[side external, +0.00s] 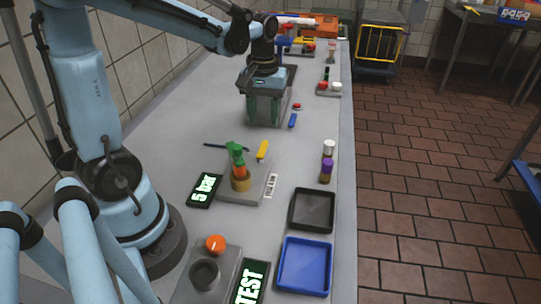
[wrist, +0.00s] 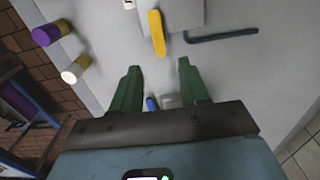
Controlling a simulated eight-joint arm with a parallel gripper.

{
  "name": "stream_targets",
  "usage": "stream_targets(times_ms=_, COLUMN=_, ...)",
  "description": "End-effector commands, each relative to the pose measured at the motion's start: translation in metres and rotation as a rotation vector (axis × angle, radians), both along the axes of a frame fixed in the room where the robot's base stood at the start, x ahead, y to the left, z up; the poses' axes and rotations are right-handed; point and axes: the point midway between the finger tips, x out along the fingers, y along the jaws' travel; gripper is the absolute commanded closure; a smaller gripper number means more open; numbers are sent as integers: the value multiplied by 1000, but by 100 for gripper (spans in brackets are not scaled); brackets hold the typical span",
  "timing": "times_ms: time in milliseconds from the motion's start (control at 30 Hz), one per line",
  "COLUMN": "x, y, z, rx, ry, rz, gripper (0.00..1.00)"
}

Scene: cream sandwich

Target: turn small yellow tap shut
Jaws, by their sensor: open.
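The small yellow tap handle (side external: 262,150) shows as a short yellow lever at the far edge of a grey plate (side external: 250,191). In the wrist view the yellow handle (wrist: 157,33) lies lengthwise, ahead of the gap between my fingers and apart from them. My gripper (side external: 265,118) is above the bench, farther along it than the handle. Its two green fingers (wrist: 158,82) are spread in the wrist view, with nothing held. A small blue piece (wrist: 151,104) shows between and below them.
A dark rod (side external: 226,147) lies left of the handle, and a green-and-orange fitting (side external: 239,168) stands on the plate. White-topped and purple-topped cylinders (side external: 327,162) stand near the right edge. A black tray (side external: 313,227) and blue tray (side external: 281,266) are nearer. Bare bench surrounds the handle's right side.

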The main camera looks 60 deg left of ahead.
Motion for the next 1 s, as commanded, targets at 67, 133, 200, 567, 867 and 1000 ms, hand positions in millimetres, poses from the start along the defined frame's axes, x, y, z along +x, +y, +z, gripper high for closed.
stream_targets(times_ms=67, x=1, y=0, z=-12, rx=0, ry=0, rz=-1, gripper=55)
stream_targets(times_ms=133, x=0, y=0, z=-22, rx=0, ry=0, rz=-1, gripper=55)
stream_targets(times_ms=200, x=1, y=0, z=-32, rx=1, ry=-1, rz=-1, gripper=55)
stream_targets(times_ms=567, x=0, y=0, z=-65, rx=1, ry=-1, rz=-1, gripper=55)
stream_targets(times_ms=867, x=0, y=0, z=-68, rx=1, ry=-1, rz=-1, gripper=55)
stream_targets(times_ms=1000, x=0, y=0, z=-68, rx=1, ry=-1, rz=-1, gripper=66)
